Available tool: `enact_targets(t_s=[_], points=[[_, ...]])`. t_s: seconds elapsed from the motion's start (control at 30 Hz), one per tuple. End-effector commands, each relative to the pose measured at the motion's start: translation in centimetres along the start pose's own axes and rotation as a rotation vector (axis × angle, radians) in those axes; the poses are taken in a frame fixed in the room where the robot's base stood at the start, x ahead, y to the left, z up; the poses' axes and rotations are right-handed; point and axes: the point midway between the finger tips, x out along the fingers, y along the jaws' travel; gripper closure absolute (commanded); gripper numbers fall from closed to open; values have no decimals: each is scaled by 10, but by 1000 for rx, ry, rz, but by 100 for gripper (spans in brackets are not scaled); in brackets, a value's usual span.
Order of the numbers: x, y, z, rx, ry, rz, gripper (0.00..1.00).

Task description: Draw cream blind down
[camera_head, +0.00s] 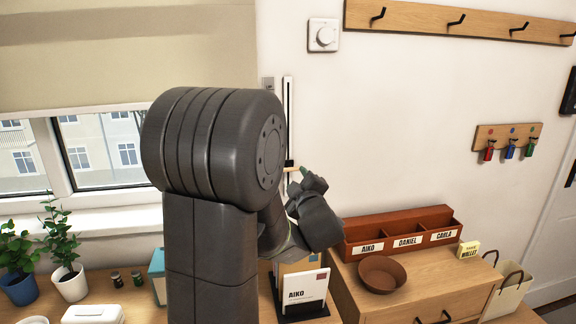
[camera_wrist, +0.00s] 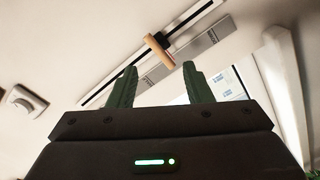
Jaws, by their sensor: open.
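The cream blind (camera_head: 110,62) covers the upper part of the window at the left, its lower edge above bare glass. Right of the window, a vertical track (camera_head: 288,100) on the wall carries a dark slider with a wooden handle (camera_head: 291,168) low on it. In the wrist view the wooden handle (camera_wrist: 158,48) sticks out from the track (camera_wrist: 190,22). My gripper (camera_wrist: 160,66) is open and empty, its green fingertips either side of the handle's line in the picture and seemingly short of it. In the head view my gripper (camera_head: 304,176) is beside the handle, partly hidden by my arm.
Below are a letter holder (camera_head: 302,292), a wooden sorter (camera_head: 400,232), a brown bowl (camera_head: 382,274) and a yellow box (camera_head: 468,250). Potted plants (camera_head: 70,282) stand at the left. A dial (camera_head: 323,35) and hook rail (camera_head: 460,20) are on the wall.

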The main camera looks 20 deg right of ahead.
Motion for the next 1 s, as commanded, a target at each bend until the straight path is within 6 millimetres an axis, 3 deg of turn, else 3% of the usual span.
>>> enact_targets(t_s=[0.2,0.4,0.6,0.87,1.0], points=[[47,2,-2,1,2,-2,55],[76,1,-2,0,1,-1,55],[87,0,-1,1,0,0,55],[88,0,-1,1,0,0,55],[88,0,-1,1,0,0,80]])
